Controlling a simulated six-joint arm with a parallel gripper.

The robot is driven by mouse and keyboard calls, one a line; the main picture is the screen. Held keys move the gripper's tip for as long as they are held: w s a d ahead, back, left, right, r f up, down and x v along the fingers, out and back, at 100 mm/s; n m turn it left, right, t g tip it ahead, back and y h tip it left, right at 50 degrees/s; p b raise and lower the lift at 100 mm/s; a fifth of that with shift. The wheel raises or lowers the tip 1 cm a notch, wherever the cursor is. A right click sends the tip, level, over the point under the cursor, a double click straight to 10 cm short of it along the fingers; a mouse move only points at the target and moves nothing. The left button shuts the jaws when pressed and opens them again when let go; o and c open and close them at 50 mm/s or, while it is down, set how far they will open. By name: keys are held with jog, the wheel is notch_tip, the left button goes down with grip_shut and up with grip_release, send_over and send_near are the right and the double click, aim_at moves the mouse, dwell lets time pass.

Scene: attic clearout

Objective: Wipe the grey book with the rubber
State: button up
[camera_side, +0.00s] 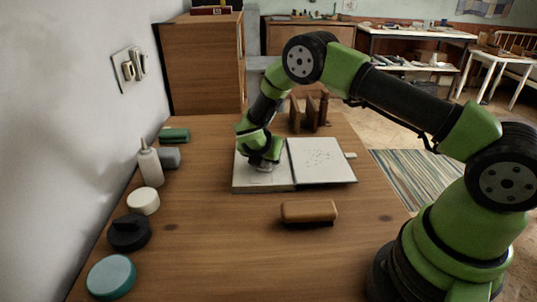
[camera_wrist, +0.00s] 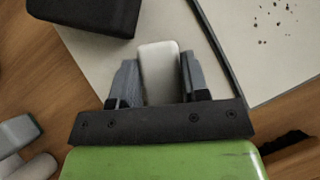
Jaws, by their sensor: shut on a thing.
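The grey book (camera_side: 322,172) lies open on the wooden table, its two pale pages side by side. Dark reddish specks are scattered over its right page, and they also show on the page in the wrist view (camera_wrist: 284,60). My gripper (camera_side: 263,163) is low over the left page. In the wrist view my gripper (camera_wrist: 159,72) is shut on the rubber (camera_wrist: 159,62), a pale rounded block between the two grey fingers. I cannot tell whether the rubber touches the page. In the side view my gripper mostly hides the rubber.
A wooden-backed brush (camera_side: 309,210) lies in front of the book. Brown upright pieces (camera_side: 309,112) stand behind it. Along the wall are a green box (camera_side: 173,135), a grey block (camera_side: 169,158), a white bottle (camera_side: 150,166) and several round items. The table's front middle is clear.

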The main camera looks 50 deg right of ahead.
aim_at(249, 166)
jog(key=shift+w+a, duration=0.85)
jog(key=shift+w+a, duration=0.85)
jog(key=shift+w, duration=0.1)
jog(key=shift+w+a, duration=0.8)
jog(key=shift+a, duration=0.1)
jog(key=shift+s+d, duration=0.9)
jog(key=shift+s+d, duration=0.1)
jog(key=shift+s+d, duration=0.8)
